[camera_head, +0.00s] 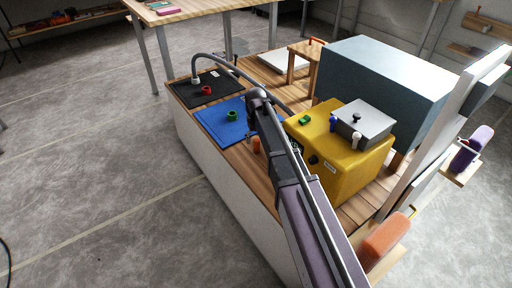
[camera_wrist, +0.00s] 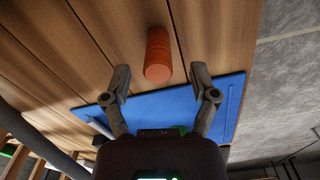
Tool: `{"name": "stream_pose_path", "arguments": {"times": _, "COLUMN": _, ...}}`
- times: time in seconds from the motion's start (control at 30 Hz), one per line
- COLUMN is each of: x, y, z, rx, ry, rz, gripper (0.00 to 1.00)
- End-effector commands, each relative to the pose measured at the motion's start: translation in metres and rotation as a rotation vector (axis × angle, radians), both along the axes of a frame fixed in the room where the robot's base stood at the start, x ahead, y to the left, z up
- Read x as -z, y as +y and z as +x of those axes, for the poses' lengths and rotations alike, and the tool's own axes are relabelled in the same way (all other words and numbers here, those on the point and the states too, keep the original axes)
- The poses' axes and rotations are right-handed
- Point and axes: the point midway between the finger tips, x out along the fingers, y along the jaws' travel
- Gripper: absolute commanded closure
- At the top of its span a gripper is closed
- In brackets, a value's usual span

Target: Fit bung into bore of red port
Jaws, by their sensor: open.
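An orange ribbed bung (camera_wrist: 158,50) is on the wooden bench top, just beyond the blue mat in the wrist view. A small orange part of it shows beside my arm in the head view (camera_head: 256,146). My gripper (camera_wrist: 161,82) is open and empty, with the bung ahead of and roughly centred between its fingertips; I cannot tell whether they touch. In the head view my arm hides the gripper. The red port (camera_head: 206,91) is a small ring on the black mat (camera_head: 186,93), at the bench's far left end. Its bore is too small to make out.
A green port (camera_head: 232,116) sits on the blue mat (camera_head: 211,122). A yellow housing (camera_head: 342,178) with a grey lidded box (camera_head: 366,121) and a large blue-grey box (camera_head: 385,75) stand to the right.

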Motion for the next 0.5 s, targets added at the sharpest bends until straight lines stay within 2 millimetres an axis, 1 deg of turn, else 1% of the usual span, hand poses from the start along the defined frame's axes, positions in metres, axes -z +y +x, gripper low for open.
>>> {"name": "stream_pose_path", "arguments": {"times": 0.27, "x": 0.005, "y": 0.000, "z": 0.000, "rx": -0.001, "ry": 0.000, "rz": 0.000, "gripper": 0.24}}
{"name": "stream_pose_path", "arguments": {"times": 0.5, "x": 0.022, "y": -0.001, "z": -0.001, "rx": -0.001, "ry": 0.000, "rz": 0.000, "gripper": 0.24}}
